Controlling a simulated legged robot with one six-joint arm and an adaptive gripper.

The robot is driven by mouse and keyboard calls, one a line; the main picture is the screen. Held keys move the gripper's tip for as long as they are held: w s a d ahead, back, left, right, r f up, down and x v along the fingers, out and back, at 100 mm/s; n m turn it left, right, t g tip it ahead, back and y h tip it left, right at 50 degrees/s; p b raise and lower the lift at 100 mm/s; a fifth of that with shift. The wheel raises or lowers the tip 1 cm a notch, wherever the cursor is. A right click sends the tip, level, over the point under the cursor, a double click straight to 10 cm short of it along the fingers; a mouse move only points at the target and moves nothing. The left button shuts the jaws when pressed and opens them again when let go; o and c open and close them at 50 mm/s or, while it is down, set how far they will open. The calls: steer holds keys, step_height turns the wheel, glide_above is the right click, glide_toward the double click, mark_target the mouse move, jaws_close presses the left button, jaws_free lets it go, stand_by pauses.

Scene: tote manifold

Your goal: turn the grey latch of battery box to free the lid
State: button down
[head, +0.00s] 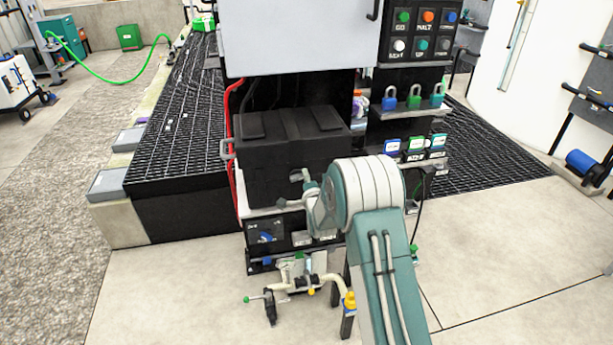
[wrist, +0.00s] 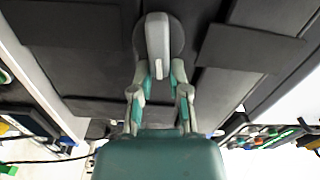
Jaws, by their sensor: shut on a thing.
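The black battery box (head: 275,160) stands on a shelf under a light grey cabinet, its lid down. In the wrist view its dark face (wrist: 75,60) fills the upper part. The grey latch (wrist: 157,48) is a rounded bar on a dark round base on that face, its long side upright in the picture. My gripper (wrist: 160,85) is shut on the lower end of the latch, one finger on each side. In the head view the latch (head: 296,175) shows as a small pale piece, and my arm hides most of my gripper.
A red cable (head: 231,130) runs along the box's left. Valves and pipes (head: 290,285) sit low in front. The floor at left front is clear.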

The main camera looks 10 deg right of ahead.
steer(key=shift+s+a+f+m, duration=0.1)
steer(key=shift+a+f+m, duration=0.25)
steer(key=shift+f+m, duration=0.45)
steer(key=shift+r, duration=0.15)
steer(key=c, duration=0.7)
jaws_free()
steer(key=shift+o, duration=0.4)
steer(key=shift+a+r, duration=0.2)
steer(key=shift+r, duration=0.05)
steer(key=s, duration=1.1)
steer(key=shift+s, duration=0.4)
